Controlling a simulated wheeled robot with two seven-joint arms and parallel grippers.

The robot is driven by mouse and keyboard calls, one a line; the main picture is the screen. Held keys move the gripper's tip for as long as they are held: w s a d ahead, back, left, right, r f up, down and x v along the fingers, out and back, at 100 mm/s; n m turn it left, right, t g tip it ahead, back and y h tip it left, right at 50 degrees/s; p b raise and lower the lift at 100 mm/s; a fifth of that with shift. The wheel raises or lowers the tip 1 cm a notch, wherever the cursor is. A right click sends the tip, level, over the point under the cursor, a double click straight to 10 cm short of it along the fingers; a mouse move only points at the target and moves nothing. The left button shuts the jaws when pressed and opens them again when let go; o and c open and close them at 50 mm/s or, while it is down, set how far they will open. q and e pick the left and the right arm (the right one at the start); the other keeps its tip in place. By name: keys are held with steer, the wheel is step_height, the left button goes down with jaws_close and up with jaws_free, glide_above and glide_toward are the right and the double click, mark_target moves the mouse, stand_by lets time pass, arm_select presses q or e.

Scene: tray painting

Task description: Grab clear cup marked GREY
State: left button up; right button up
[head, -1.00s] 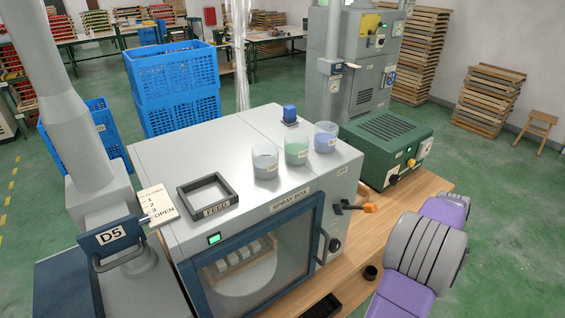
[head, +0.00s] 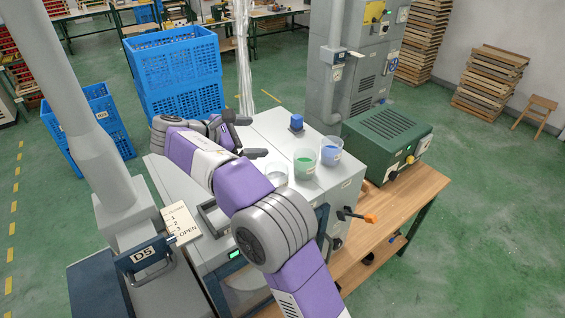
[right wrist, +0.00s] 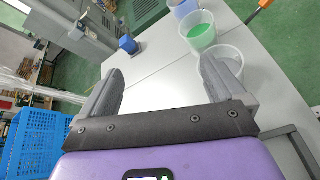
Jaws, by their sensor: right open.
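Three clear cups stand in a row on top of the spray box (head: 268,125). The leftmost, with greyish contents, is the grey cup (head: 277,172), partly hidden behind my right arm. Beside it stand the green cup (head: 304,166) and the blue cup (head: 331,153). My right gripper (head: 251,137) is open and empty above the box top, to the left of the cups. In the right wrist view, the grey cup (right wrist: 231,56) is just beyond the right-hand finger of the gripper (right wrist: 161,68), outside the jaws and partly covered. Its label cannot be read. My left gripper is out of view.
A small blue block (head: 297,121) is behind the cups. The black feed frame (head: 212,218) is partly under my right arm. A green machine (head: 387,140) stands to the right and blue crates (head: 172,65) behind. An orange-tipped handle (head: 369,218) sticks out at the box's right side.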

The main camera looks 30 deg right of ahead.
mark_target(265, 172)
steer(key=s+f+g, duration=0.1)
steer(key=f, duration=0.1)
steer(key=s+a+f+g, duration=0.1)
steer(key=f+g, duration=0.1)
steer(key=s+a+f+g+b, duration=0.1)
steer(key=f, duration=0.2)
steer(key=shift+s+a+n+g, duration=0.1)
steer(key=shift+s+n+g, duration=0.2)
steer(key=shift+s+n, duration=0.1)
steer(key=shift+s+d+f, duration=0.3)
steer(key=shift+s+d, duration=0.1)
steer(key=shift+d, duration=0.1)
steer(key=x, duration=0.6)
steer(key=shift+s+f, duration=0.1)
steer(key=shift+c, duration=0.2)
steer(key=c, duration=1.1)
